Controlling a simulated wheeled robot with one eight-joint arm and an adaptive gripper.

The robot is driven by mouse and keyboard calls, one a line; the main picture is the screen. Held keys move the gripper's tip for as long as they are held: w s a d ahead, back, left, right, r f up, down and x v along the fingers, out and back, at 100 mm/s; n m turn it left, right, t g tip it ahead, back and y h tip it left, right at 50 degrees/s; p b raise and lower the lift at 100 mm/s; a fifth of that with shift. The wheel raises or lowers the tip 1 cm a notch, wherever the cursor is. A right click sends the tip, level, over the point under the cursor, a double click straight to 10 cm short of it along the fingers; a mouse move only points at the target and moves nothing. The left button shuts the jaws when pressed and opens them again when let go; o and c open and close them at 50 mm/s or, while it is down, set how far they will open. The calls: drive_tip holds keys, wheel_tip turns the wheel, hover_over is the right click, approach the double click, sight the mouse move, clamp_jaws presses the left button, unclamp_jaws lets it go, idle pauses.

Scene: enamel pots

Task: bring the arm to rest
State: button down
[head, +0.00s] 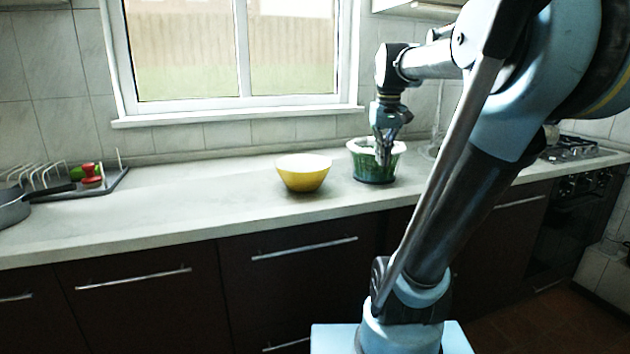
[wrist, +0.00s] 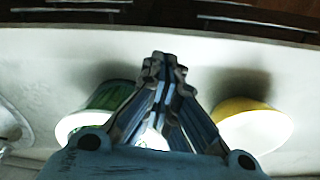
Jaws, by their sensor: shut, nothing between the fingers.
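My gripper (head: 383,155) hangs pointing down at the green pot (head: 374,168), which has a white rim and stands on the counter. In the head view the fingers overlap the pot's near side. In the wrist view my gripper (wrist: 162,62) is shut and empty, with the green pot (wrist: 108,97) to its left and the yellow bowl (wrist: 252,127) to its right. The yellow bowl (head: 303,174) stands upright on the counter, left of my gripper in the head view. My arm reaches in from the right.
The counter (head: 190,190) is clear between the yellow bowl and the dish rack (head: 105,180) at the left. A grey pan (head: 12,207) and a red item (head: 90,174) are there. A window (head: 235,50) is behind. A stove (head: 575,148) is at the right.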

drive_tip(key=s+f, duration=0.8)
drive_tip(key=f, duration=0.4)
drive_tip(key=s+f+m+t, duration=0.1)
drive_tip(key=s+f, duration=0.7)
drive_tip(key=f, duration=0.3)
drive_tip(key=shift+s+a+f+m, duration=0.2)
drive_tip(key=shift+a+f+m, duration=0.1)
drive_tip(key=shift+f, duration=0.1)
drive_tip(key=shift+w+f, duration=0.2)
drive_tip(key=shift+w, duration=0.3)
